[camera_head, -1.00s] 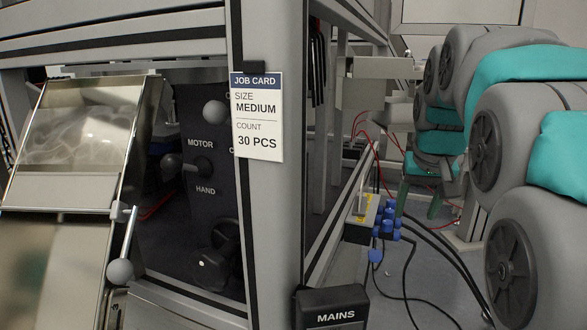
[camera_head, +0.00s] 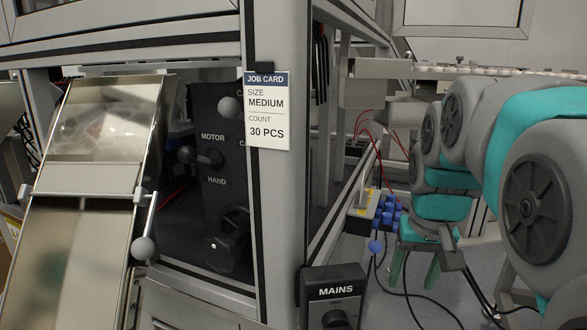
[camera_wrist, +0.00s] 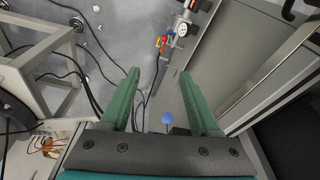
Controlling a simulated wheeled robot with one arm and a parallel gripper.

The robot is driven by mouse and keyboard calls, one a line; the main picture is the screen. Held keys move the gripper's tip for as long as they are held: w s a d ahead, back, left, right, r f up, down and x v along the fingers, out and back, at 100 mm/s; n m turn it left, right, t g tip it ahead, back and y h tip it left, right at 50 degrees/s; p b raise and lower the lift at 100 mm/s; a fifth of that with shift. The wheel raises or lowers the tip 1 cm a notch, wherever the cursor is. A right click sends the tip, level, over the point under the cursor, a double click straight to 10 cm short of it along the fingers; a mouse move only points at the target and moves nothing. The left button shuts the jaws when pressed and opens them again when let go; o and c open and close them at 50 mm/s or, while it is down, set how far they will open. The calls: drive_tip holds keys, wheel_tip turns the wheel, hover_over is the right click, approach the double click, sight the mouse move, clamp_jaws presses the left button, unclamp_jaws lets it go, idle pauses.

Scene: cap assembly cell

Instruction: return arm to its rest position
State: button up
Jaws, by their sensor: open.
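My gripper (camera_head: 414,280) hangs at the end of my grey and teal arm, right of the machine frame, with its green fingers pointing down. In the wrist view my gripper (camera_wrist: 160,76) shows both green fingers spread wide apart with nothing between them. A blue ball (camera_wrist: 168,119) shows between the fingers from above, lower down and apart from them. In the head view, blue knobs (camera_head: 390,216) on a small valve block are just left of my gripper; I cannot tell the gap in depth.
The machine frame post (camera_head: 279,200) carries a job card (camera_head: 267,115). A MAINS switch box (camera_head: 335,292) stands at the post's foot. Black cables (camera_head: 412,292) trail on the floor below my gripper. A sloping metal chute (camera_head: 82,245) is at left. A gauge (camera_wrist: 182,30) shows in the wrist view.

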drive_tip(key=s+a+f+n+g, duration=0.1)
drive_tip(key=s+a+f+g, duration=0.1)
drive_tip(key=s+f, duration=0.6)
drive_tip(key=s+a+f+n+g, duration=0.1)
drive_tip(key=s+f, duration=0.6)
drive_tip(key=s, duration=0.8)
drive_tip(key=shift+a+f+g, duration=0.35)
drive_tip(key=shift+a+g, duration=0.25)
drive_tip(key=shift+a, duration=0.6)
